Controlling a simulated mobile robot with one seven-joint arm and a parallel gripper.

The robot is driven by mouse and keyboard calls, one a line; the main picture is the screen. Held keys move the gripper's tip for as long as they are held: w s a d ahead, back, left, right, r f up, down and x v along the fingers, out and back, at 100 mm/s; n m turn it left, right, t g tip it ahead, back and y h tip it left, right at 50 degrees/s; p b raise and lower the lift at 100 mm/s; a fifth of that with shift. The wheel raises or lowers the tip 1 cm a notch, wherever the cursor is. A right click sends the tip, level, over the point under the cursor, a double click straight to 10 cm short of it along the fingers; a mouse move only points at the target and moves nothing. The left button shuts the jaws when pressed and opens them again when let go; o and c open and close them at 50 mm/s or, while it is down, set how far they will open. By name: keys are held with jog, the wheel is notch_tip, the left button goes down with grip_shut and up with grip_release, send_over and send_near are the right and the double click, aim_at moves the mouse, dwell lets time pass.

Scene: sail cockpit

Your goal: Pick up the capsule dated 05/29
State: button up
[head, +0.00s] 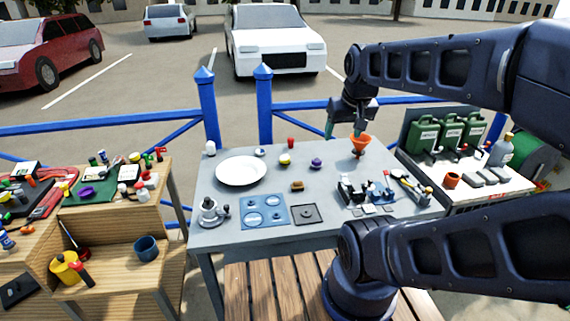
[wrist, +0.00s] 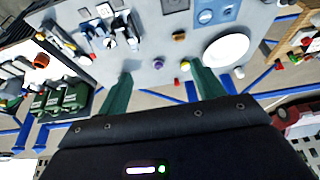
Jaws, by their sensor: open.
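No date is legible in either view, so I cannot tell which item is the capsule dated 05/29. Small capsule-like pieces stand on the grey table (head: 225,228): a yellow one (head: 285,160) and a purple one (head: 316,164). The wrist view also shows the purple piece (wrist: 158,64) and the yellow piece (wrist: 185,66) between and beyond my fingers. My gripper (head: 346,122) is open, raised over the table's back right, with its green fingers apart. In the wrist view it (wrist: 163,88) holds nothing visible.
An orange cone-shaped cup (head: 361,142) stands close to my gripper. A white plate (head: 241,170), red cup (head: 291,142), brown block (head: 297,186), blue burner panel (head: 264,211) and moka pot (head: 210,213) are on the table. Blue railing (head: 208,110) runs behind. Green canisters (head: 425,136) stand right.

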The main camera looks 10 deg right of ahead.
jog(key=w+a+n+g+h, duration=0.15)
jog(key=w+n, duration=0.25)
jog(key=w, duration=1)
jog(key=n+g+h, duration=0.3)
jog(key=n+g, duration=0.2)
jog(key=n, duration=0.5)
send_over(285, 157)
jog(key=w+a, duration=0.1)
jog(key=a, duration=0.3)
notch_tip(285, 157, down, 24)
jog(key=shift+w+x, duration=0.15)
jog(key=shift+x, duration=2.55)
jog(key=shift+w+x, duration=0.15)
jog(key=shift+x, duration=2.6)
jog(key=c, duration=0.9)
